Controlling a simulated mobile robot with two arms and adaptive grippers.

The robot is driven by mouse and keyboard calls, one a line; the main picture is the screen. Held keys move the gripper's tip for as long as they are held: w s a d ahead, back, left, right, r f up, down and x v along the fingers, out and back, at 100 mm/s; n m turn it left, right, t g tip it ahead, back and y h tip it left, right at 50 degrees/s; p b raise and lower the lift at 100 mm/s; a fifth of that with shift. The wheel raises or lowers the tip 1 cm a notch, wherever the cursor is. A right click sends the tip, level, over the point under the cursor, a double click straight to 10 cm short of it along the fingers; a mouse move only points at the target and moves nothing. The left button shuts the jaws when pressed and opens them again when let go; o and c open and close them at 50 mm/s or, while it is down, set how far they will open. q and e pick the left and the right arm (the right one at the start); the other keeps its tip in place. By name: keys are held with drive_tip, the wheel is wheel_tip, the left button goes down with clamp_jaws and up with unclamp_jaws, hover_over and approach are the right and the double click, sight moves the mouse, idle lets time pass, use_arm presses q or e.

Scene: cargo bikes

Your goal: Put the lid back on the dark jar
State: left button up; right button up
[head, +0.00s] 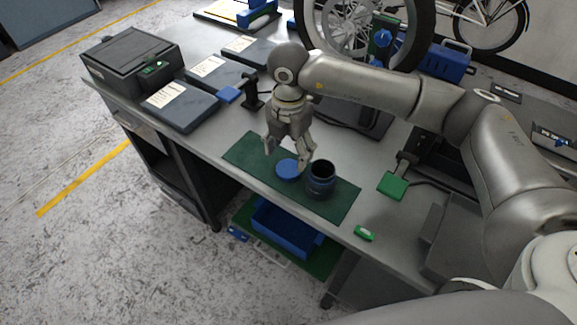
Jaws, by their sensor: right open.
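The dark jar (320,183) stands upright and uncapped on a green mat (340,201), with its dark round mouth facing up. A blue round lid (287,169) lies on the mat just left of the jar. My right gripper (287,164) points down over the lid, with its fingers spread on either side of it. The right finger is close to the jar's rim; I cannot tell whether they touch. The gripper is open and holds nothing. My left gripper is not in the view.
A green block (392,185) and a small green item (364,233) lie right of the mat. Dark flat cases with labels (180,106) and a black box (131,62) are at the left. A wheel (364,30) stands behind. The mat's left end is clear.

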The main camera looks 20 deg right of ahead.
sight(288, 168)
drive_tip(key=shift+f, duration=0.35)
wheel_tip(288, 168, down, 5)
drive_tip(key=shift+w+r+p, duration=0.1)
drive_tip(key=shift+r+p, duration=0.1)
drive_tip(key=shift+p, duration=0.7)
drive_tip(key=shift+f, duration=0.2)
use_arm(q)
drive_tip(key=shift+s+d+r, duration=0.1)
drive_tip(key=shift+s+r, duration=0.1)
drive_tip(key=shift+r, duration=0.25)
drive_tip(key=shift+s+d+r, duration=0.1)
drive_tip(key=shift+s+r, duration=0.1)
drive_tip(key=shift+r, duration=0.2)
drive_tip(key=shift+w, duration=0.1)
use_arm(e)
drive_tip(key=c, duration=0.4)
